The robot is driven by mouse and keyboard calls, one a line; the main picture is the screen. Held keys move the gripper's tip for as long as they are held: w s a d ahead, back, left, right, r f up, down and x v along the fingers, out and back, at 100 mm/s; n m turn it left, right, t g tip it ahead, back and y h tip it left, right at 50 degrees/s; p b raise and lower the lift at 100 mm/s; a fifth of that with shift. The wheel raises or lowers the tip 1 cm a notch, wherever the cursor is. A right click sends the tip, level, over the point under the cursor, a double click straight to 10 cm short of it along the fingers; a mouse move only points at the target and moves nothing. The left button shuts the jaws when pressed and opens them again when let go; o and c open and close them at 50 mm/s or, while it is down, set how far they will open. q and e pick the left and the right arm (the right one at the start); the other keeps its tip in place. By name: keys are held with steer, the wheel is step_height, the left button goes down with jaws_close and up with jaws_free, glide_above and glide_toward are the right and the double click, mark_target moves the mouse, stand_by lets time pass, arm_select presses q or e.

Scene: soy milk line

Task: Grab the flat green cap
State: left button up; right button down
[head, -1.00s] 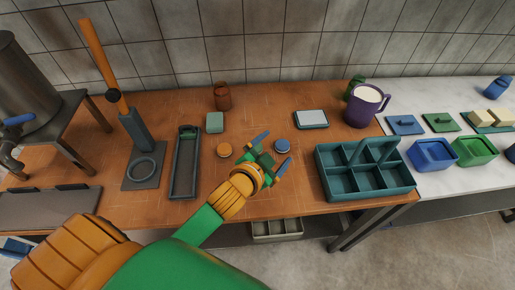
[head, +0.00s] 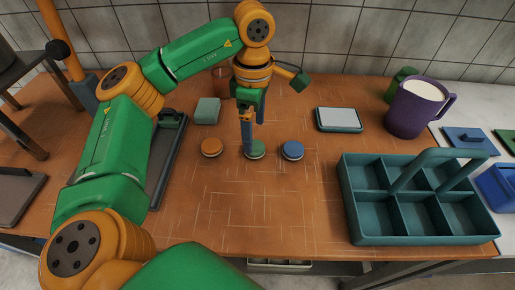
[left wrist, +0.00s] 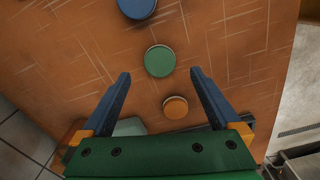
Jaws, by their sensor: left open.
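The flat green cap (head: 256,150) lies on the wooden table between an orange cap (head: 211,147) on its left and a blue cap (head: 292,150) on its right. My left gripper (head: 250,148) points down at the green cap in the head view, with one finger overlapping its left side. In the left wrist view the green cap (left wrist: 160,61) lies beyond the open fingertips (left wrist: 158,72), with nothing between the fingers at that cap's height that I can make out. The orange cap (left wrist: 175,107) shows between the fingers there, and the blue cap (left wrist: 137,6) at the top edge. My right gripper is not in view.
A teal divided caddy (head: 352,218) stands at the right, with a purple mug (head: 408,112) and a white-topped tray (head: 339,119) behind it. A small green box (head: 207,110) sits behind the orange cap. The table front is clear.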

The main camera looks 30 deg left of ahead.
mark_target(254, 146)
arm_select(q)
step_height(254, 146, down, 5)
steer(key=shift+a+r, duration=0.1)
steer(key=c, duration=1.4)
